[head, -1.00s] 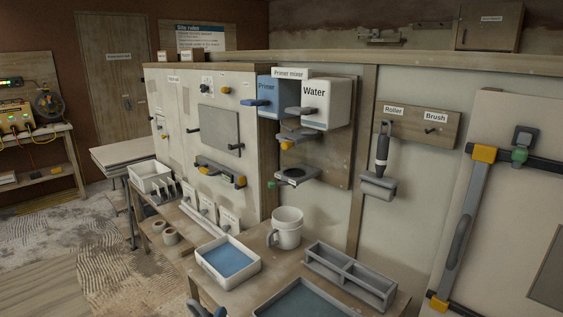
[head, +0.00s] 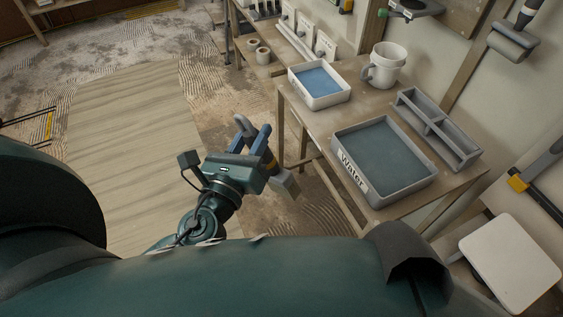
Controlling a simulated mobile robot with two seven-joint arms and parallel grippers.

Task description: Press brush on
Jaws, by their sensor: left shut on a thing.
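My left gripper (head: 251,146) is shut on the brush, left of the near table and over the floor. The brush (head: 286,186) shows a grey, hooked handle end, a yellow-orange part and a pale block-like head pointing down and right. The gripper's fingers hide part of the handle. A wide tray labelled Water (head: 432,182), with dark blue-grey liquid, stands on the table to the right of the brush. A smaller white tray with blue liquid (head: 346,98) stands behind it. My right gripper is not in view.
The wooden table (head: 300,112) also bears a white mug (head: 387,66) and a grey divided holder (head: 438,130). A roller (head: 513,42) hangs at the upper right. A pale board (head: 510,262) is at the lower right. The floor to the left is mostly open.

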